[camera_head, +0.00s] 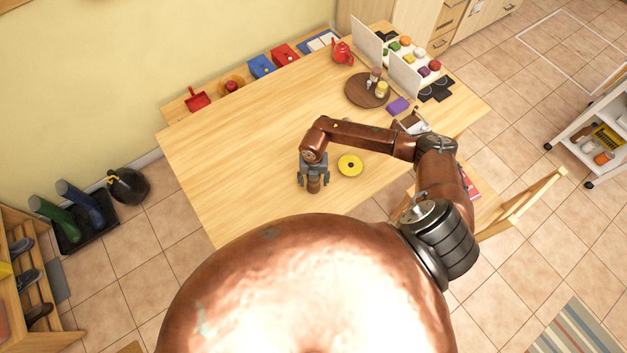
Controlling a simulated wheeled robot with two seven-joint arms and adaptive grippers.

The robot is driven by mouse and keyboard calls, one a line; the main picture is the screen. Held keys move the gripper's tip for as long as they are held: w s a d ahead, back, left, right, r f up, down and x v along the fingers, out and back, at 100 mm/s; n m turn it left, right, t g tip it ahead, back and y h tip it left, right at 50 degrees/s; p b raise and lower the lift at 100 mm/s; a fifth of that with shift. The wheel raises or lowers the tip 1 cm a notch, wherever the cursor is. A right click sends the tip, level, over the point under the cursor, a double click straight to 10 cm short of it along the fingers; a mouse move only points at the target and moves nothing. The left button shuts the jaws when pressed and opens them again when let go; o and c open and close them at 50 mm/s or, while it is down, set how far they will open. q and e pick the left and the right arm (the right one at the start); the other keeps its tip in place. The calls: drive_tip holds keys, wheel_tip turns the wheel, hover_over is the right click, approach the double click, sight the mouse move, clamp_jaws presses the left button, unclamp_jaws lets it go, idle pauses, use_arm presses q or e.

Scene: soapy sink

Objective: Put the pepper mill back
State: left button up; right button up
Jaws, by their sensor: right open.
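A small brown cylindrical thing, which looks like the pepper mill (314,186), stands on the wooden table (240,135) near its front edge. My right gripper (313,180) points down right over it with its fingers open, one on either side; I cannot tell whether they touch it. The gripper hides its upper part. A round dark wooden board (355,97) lies toward the back right of the table. A small brown-topped shaker (375,75) and a yellow jar (382,89) stand on it. My left gripper is not in view.
A yellow disc (350,172) lies just right of the gripper. A purple block (398,105) lies beside the board, and a red teapot (342,52) stands behind it. White upright panels (405,76) stand at the right. The table's left half is clear.

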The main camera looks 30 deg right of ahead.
drive_tip(key=shift+r, duration=0.1)
drive_tip(key=shift+r, duration=0.25)
wheel_tip(320, 180, up, 12)
drive_tip(key=shift+f+b, duration=0.2)
drive_tip(key=shift+b, duration=0.5)
